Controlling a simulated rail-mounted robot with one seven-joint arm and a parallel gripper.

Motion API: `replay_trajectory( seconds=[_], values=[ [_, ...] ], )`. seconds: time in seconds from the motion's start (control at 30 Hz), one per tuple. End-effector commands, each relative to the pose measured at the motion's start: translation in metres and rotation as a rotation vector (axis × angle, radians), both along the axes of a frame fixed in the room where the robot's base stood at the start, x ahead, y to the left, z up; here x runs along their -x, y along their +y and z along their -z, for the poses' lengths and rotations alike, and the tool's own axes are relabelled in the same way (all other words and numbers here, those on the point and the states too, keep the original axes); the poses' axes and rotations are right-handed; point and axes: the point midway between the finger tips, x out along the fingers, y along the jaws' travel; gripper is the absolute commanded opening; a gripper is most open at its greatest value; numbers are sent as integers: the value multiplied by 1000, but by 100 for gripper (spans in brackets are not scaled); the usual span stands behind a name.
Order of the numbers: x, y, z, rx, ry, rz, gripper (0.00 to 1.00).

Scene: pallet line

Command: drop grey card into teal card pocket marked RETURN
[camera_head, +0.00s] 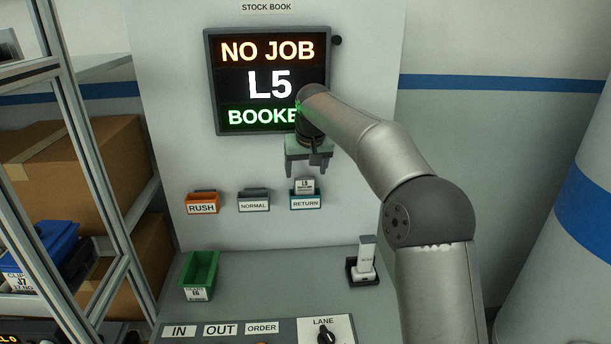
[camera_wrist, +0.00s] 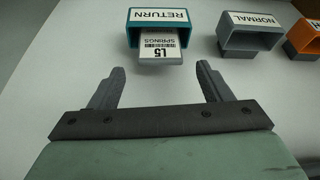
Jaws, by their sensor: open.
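The grey card (camera_head: 304,185), lettered L5 SPRINGS, sits in the teal pocket (camera_head: 305,203) marked RETURN, with its upper part sticking out of the pocket's mouth. In the wrist view the card (camera_wrist: 163,47) shows partly inside the teal pocket (camera_wrist: 131,33), its lower part hidden by the pocket. My gripper (camera_head: 308,170) is above the card in front of the panel. In the wrist view my gripper (camera_wrist: 160,76) is open, its fingers apart and empty, with a gap between them and the card.
An orange RUSH pocket (camera_head: 202,203) and a grey NORMAL pocket (camera_head: 253,201) are left of the teal pocket. The screen (camera_head: 233,80) above reads NO JOB, L5, with a partly covered green word. Below are a green bin (camera_head: 200,270) and a scanner-like device (camera_head: 365,262).

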Motion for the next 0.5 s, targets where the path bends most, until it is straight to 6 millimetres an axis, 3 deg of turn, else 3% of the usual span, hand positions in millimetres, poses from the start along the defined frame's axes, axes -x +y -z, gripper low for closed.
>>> replay_trajectory(
  seconds=[0.3, 0.5],
  values=[
    [26, -7, -65, 0, -4, 0, 72],
    [35, -10, -86, 1, -1, 0, 72]
  ],
)
